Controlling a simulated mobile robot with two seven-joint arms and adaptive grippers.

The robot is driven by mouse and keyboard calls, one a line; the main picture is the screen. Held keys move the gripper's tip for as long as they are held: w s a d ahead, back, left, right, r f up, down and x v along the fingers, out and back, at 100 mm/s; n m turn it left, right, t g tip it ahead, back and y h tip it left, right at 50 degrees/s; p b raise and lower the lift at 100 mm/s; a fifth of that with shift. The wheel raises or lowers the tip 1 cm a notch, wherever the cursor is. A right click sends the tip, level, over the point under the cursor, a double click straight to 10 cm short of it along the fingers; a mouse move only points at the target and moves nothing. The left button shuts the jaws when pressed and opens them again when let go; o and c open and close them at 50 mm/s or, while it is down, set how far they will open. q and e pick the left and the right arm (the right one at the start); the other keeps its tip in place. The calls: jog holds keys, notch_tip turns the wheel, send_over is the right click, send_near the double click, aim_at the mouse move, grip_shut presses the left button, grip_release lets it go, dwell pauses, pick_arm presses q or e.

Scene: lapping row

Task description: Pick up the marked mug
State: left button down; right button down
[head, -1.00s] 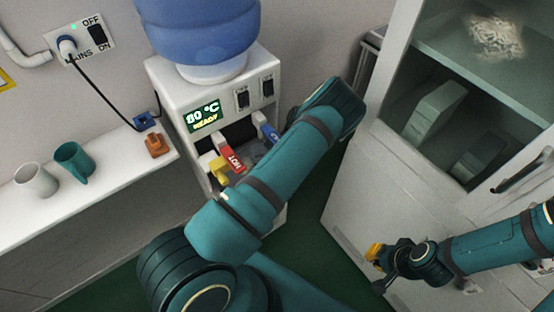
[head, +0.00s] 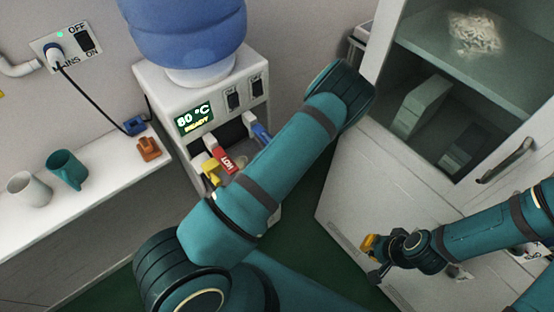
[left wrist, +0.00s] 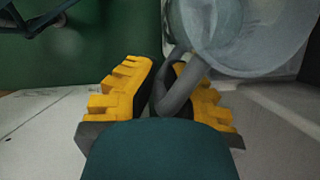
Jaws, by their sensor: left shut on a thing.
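In the left wrist view my left gripper (left wrist: 165,72) has its yellow-padded fingers shut around the handle of a grey mug (left wrist: 245,38). The mug's body is at the upper right, cut off by the frame edge. No mark shows on its visible part. In the head view this mug and my left gripper are hidden, with my left arm across the middle. My right gripper (head: 373,259) is in front of the white cabinet, its yellow-padded finger and dark finger apart, with nothing seen between them.
A white mug (head: 30,189) and a teal mug (head: 67,169) stand on the white shelf (head: 105,180), with a small orange-brown object (head: 149,149). The water dispenser (head: 160,90) reads 80 °C READY. The cabinet (head: 345,180) stands right; green floor shows between.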

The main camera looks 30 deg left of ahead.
pick_arm(q)
jog(key=s+d, duration=0.4)
jog(key=d, duration=0.5)
jog(key=shift+d+p, duration=0.35)
